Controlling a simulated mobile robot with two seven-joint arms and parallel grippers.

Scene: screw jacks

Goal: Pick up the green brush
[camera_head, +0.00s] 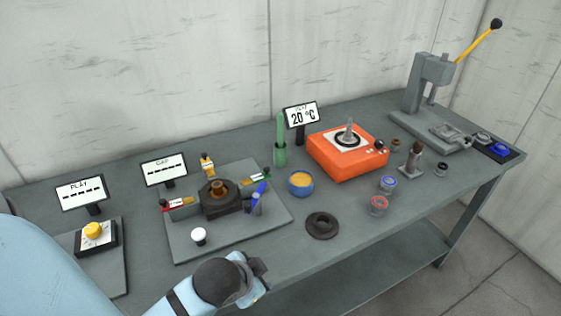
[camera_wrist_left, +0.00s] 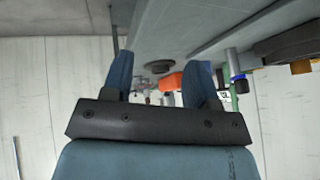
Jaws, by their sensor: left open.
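The green brush (camera_head: 281,129) stands upright at the back middle of the bench, its lower end hidden in a darker green holder (camera_head: 280,155). A green piece also shows at the right in the left wrist view, but I cannot tell whether it is brush or holder. My left gripper (camera_head: 258,276) is at the front edge of the bench, well apart from the brush. In the left wrist view its two blue fingers (camera_wrist_left: 162,72) are spread with nothing between them. My right gripper is in neither view.
An orange heater (camera_head: 345,160) stands right of the brush, with a 20 °C sign (camera_head: 301,117) behind. A blue bowl (camera_head: 300,185) and a dark ring (camera_head: 322,226) lie in front. A fixture plate (camera_head: 190,243) is at left, a press (camera_head: 428,85) at far right.

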